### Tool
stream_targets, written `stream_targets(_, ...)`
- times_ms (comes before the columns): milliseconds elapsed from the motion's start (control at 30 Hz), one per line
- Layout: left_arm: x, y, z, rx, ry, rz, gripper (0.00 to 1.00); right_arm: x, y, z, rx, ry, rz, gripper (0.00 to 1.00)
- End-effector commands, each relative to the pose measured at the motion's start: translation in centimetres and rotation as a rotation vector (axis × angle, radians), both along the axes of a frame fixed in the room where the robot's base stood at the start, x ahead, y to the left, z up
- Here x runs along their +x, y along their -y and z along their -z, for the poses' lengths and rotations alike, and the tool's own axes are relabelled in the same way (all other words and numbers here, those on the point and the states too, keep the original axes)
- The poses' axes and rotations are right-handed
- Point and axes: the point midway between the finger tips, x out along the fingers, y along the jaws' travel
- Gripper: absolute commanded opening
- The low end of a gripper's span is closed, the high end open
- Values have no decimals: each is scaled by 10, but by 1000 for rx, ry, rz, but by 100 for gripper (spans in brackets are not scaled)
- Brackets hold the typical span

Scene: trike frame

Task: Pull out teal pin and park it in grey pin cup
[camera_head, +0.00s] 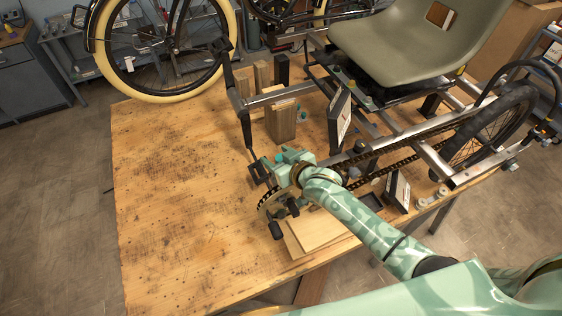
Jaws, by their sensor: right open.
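My right gripper (274,165) reaches in from the lower right, beside the trike's chainring (266,204) at the front of the frame. It is open; its fingertips are small and partly lost against dark parts. Small teal pieces (303,117) show beside the wooden support block; I cannot tell whether one is the teal pin. A small grey round piece (355,146) stands under the frame; I cannot tell whether it is the grey pin cup. My arm hides part of the bench there. My left gripper is not in view.
The trike frame with its olive seat (405,45) rests over the wooden bench (180,200). Wooden blocks (281,122) stand behind my gripper. A pedal (276,230) and a flat board (315,232) lie close in front. The bench's left side is clear.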

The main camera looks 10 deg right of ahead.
Motion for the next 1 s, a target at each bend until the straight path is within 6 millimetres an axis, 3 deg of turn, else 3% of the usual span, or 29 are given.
stream_targets(267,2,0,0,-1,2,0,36,3,-1,2,0,0,0,53)
stream_targets(433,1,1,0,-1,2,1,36,3,-1,2,0,0,0,7)
stream_targets(767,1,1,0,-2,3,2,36,3,-1,0,0,0,0,7)
stream_targets(1000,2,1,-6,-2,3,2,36,3,-1,-26,0,2,0,7)
